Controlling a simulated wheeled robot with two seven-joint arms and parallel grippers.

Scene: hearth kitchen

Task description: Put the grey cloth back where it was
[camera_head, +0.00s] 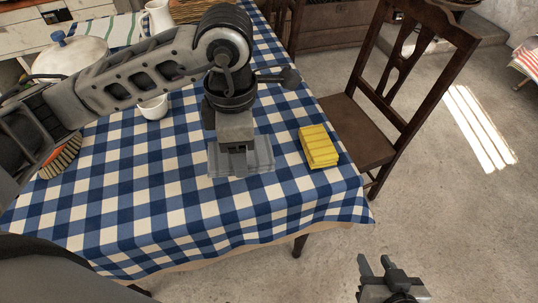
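The grey cloth (263,160) is a flat grey square on the blue-and-white checked table, near its right side. My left arm comes in from the left, and its gripper (238,172) points down right over the cloth, hiding its middle. I cannot tell whether the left fingers are shut on the cloth or just above it; the cloth looks flat. My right gripper (374,262) is at the bottom right, off the table's edge and above the floor. Its two fingers stand apart with nothing between them.
A yellow folded cloth (318,147) lies right of the grey one. A white cup (153,108), a white pitcher (157,17), a lidded pot (72,56) and a brush-like item (62,157) stand farther left. A wooden chair (357,128) is at the right edge. The table's front is clear.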

